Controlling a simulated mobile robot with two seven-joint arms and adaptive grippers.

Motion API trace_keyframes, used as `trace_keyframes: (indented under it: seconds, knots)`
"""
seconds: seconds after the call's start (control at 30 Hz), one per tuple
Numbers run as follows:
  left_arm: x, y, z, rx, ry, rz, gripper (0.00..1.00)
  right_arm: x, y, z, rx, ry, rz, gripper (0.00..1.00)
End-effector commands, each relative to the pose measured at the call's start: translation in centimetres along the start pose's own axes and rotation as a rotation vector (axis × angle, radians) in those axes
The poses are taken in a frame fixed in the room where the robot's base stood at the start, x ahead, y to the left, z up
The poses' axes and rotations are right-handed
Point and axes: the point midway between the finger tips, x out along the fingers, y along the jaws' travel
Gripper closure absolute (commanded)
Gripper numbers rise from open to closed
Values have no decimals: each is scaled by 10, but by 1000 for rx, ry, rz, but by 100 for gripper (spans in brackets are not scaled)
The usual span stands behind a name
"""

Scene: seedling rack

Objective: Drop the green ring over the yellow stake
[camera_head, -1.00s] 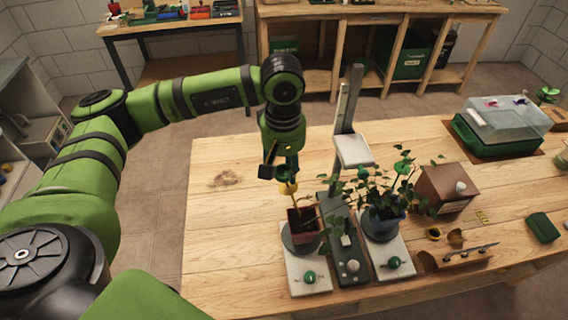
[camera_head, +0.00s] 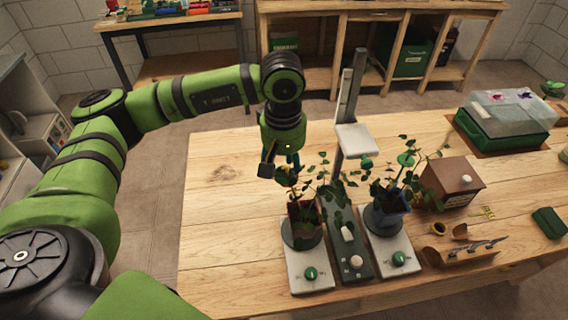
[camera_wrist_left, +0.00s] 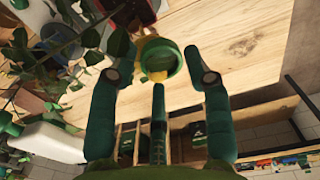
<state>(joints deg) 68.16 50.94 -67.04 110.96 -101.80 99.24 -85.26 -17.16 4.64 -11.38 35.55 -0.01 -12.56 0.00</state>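My left gripper (camera_wrist_left: 159,88) is open, with a gap between each finger and the ring. In the head view my left gripper (camera_head: 281,170) is just above the left plant, in a brown-red pot (camera_head: 304,213). Leaves and fingers hide the ring and most of the stake there. My right gripper is not in view.
The pot stands on a pale base (camera_head: 296,272) with a green knob. A grey post (camera_head: 348,95) with a white plate (camera_head: 357,139) rises close right. Beyond are a blue potted plant (camera_head: 387,216) and a brown box (camera_head: 452,182). The table's left side is clear.

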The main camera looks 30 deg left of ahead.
Motion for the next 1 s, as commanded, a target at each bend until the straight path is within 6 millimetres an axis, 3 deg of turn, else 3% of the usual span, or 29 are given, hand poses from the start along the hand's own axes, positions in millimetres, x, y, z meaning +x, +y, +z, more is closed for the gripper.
trace_keyframes:
  seconds: [0.47, 1.0]
  knots:
    - [-8, 1, 0, 0, 2, 2, 32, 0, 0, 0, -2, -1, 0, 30]
    - [-108, 1, 0, 0, 1, 2, 32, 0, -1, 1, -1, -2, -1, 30]
